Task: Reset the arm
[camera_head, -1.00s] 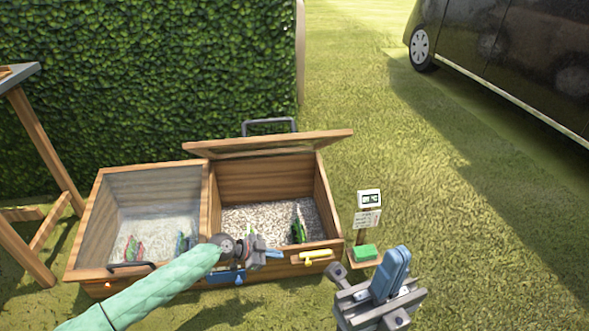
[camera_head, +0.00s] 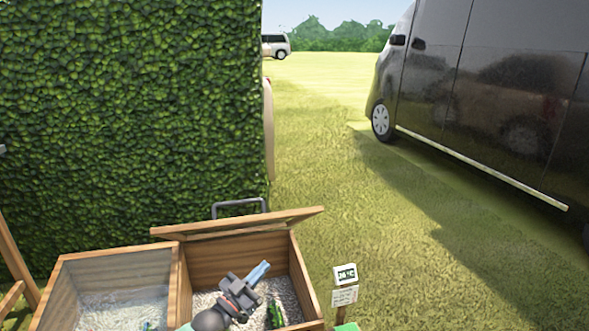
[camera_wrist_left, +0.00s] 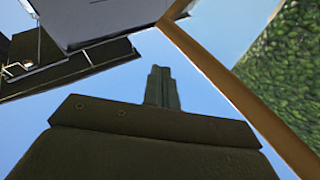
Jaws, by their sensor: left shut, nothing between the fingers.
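My left gripper (camera_head: 262,269) shows at the bottom of the head view, in front of the open right compartment of a wooden box (camera_head: 298,268). Its fingers are together with nothing between them and point up and to the right. In the left wrist view the shut fingers (camera_wrist_left: 161,88) point up against blue sky. My left arm comes in from the bottom edge and is mostly cut off. My right gripper is out of the head view.
The box's right lid (camera_head: 240,232) is raised; its left compartment has a clear lid (camera_head: 115,270). A green plant (camera_head: 275,314) stands on the gravel. A small sign (camera_head: 345,284) stands right of the box. A hedge (camera_head: 130,110) rises behind. Grass is free toward the dark van (camera_head: 480,100).

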